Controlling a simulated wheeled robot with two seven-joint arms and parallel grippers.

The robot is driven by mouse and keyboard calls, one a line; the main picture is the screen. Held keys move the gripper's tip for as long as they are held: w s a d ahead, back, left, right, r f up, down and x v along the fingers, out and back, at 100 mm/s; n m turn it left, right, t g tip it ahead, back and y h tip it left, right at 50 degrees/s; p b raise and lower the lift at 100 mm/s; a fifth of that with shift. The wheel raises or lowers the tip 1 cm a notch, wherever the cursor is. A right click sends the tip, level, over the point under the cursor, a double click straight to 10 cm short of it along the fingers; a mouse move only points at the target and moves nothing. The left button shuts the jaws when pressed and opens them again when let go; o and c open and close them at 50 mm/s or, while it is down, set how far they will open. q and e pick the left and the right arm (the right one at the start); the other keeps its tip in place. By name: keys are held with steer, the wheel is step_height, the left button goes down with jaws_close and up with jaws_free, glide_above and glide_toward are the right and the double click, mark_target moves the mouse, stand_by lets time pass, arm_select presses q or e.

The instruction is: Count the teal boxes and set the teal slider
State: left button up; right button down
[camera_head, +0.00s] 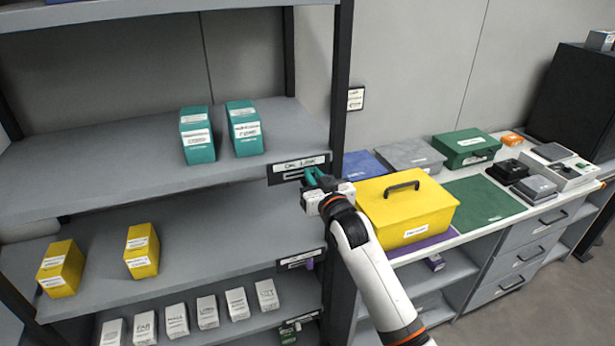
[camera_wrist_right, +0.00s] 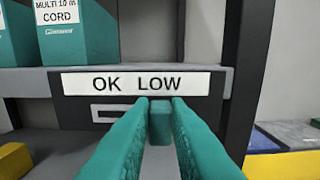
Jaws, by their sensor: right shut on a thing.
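Two teal boxes with white labels stand side by side on the middle shelf, the left teal box (camera_head: 197,152) and the right teal box (camera_head: 247,147). A dark plate labelled OK LOW (camera_wrist_right: 70,84) is on that shelf's front edge, at its right end, and also shows in the head view (camera_head: 300,166). The teal slider knob (camera_wrist_right: 160,120) sits in its slot, below the word LOW. My right gripper (camera_wrist_right: 160,108) is shut on the knob, with a teal finger on each side; it also shows in the head view (camera_head: 314,178). My left gripper is out of view.
Two yellow boxes (camera_head: 142,250) stand on the shelf below, and several white boxes (camera_head: 208,312) lower still. A black shelf post (camera_head: 340,90) rises beside the plate. A yellow toolbox (camera_head: 405,205) stands on the counter at right, near my right arm.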

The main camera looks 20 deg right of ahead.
steer(key=c, duration=1.5)
jaws_free()
steer(key=shift+d, duration=0.15)
steer(key=shift+o, duration=0.7)
steer(key=shift+d, duration=0.1)
steer(key=shift+s, duration=0.2)
steer(key=s+b, duration=0.3)
steer(key=s, duration=0.8)
steer(key=shift+s+d, duration=0.2)
steer(key=shift+s, duration=0.05)
